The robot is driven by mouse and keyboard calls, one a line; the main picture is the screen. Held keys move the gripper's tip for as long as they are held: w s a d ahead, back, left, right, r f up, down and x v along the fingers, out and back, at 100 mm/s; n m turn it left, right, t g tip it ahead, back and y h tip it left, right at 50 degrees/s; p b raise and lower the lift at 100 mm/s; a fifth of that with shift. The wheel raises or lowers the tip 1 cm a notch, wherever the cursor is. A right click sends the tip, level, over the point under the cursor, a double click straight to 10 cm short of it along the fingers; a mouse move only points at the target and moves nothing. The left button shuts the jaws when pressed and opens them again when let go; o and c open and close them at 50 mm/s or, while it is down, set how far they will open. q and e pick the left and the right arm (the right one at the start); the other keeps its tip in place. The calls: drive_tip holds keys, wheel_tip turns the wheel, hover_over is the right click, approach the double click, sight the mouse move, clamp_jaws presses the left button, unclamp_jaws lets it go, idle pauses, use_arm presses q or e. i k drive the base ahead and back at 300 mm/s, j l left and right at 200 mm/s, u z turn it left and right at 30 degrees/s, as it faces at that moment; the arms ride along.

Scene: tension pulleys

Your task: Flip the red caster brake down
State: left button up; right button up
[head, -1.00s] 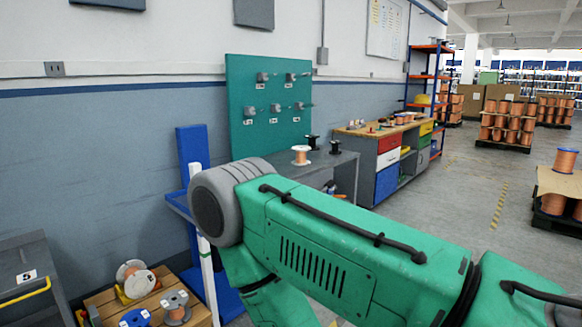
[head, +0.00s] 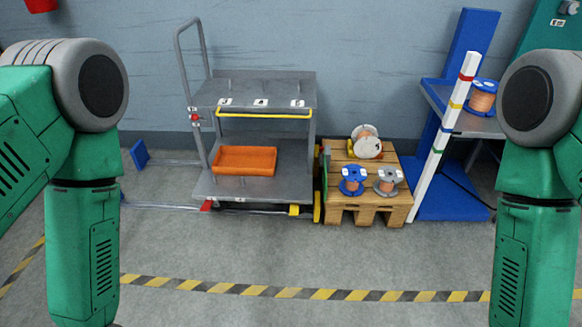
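A grey two-shelf cart (head: 258,96) stands against the wall, left of the middle in the head view. A small red piece (head: 207,205), apparently the red caster brake, is at the cart's lower front left corner, near the floor. It is too small to tell its tilt. A yellow piece (head: 294,210) sits at the lower front right corner. My green arms show at the left and right edges, well in front of the cart. Both grippers are below the picture and out of view.
An orange tray (head: 245,160) lies on the lower shelf. A wooden pallet (head: 368,205) with several spools stands right of the cart. Farther right are a striped white post (head: 440,140) and a blue stand (head: 450,196). The floor before the cart is clear, crossed by a striped line (head: 320,294).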

sight(206, 206)
drive_tip(key=i+j, duration=0.2)
drive_tip(key=i, duration=0.3)
drive_tip(key=i+j, duration=0.2)
drive_tip(key=i, duration=0.3)
drive_tip(key=i+j+u, duration=0.1)
drive_tip(key=i, duration=0.35)
drive_tip(key=i+j, duration=0.3)
drive_tip(key=i, duration=0.2)
